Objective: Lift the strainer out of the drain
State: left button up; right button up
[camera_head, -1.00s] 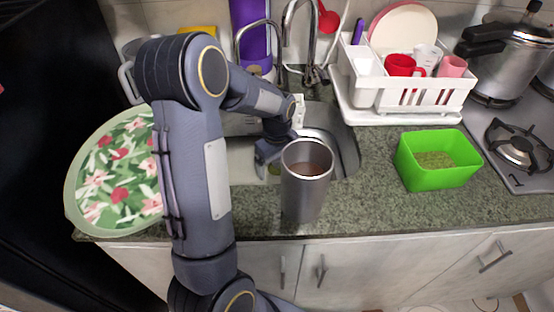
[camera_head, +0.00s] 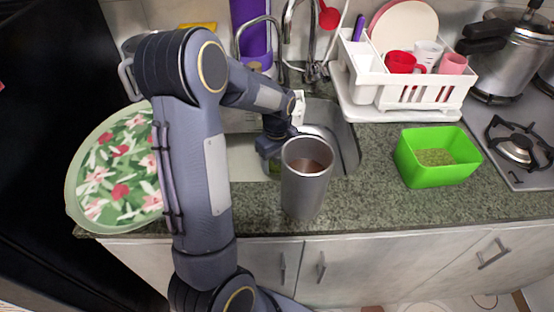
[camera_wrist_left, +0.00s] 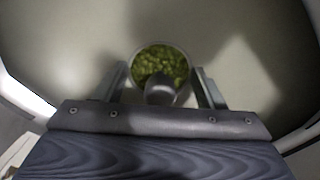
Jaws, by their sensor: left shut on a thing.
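The strainer (camera_wrist_left: 160,62) shows in the left wrist view as a small round metal-rimmed basket filled with green bits, with a grey knob (camera_wrist_left: 160,92) at its near side. My left gripper (camera_wrist_left: 163,88) has a finger on each side of the knob and is shut on the strainer. In the head view, my left gripper (camera_head: 270,158) reaches down into the metal sink (camera_head: 243,160), and the strainer is mostly hidden behind the gripper and the cup. I cannot tell whether the strainer is seated in the drain or just above it. My right gripper is not in view.
A tall metal cup (camera_head: 304,190) stands on the counter right in front of the sink, close to my gripper. A floral plate (camera_head: 115,170) is at left. A dish rack (camera_head: 400,100) and a green box (camera_head: 436,158) are at right. The faucet (camera_head: 285,50) rises behind.

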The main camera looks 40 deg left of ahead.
pick_arm(q)
jog(key=shift+r+p, duration=0.85)
jog(key=shift+r, duration=0.25)
jog(key=shift+r+p, duration=1.65)
jog(key=shift+r, duration=0.35)
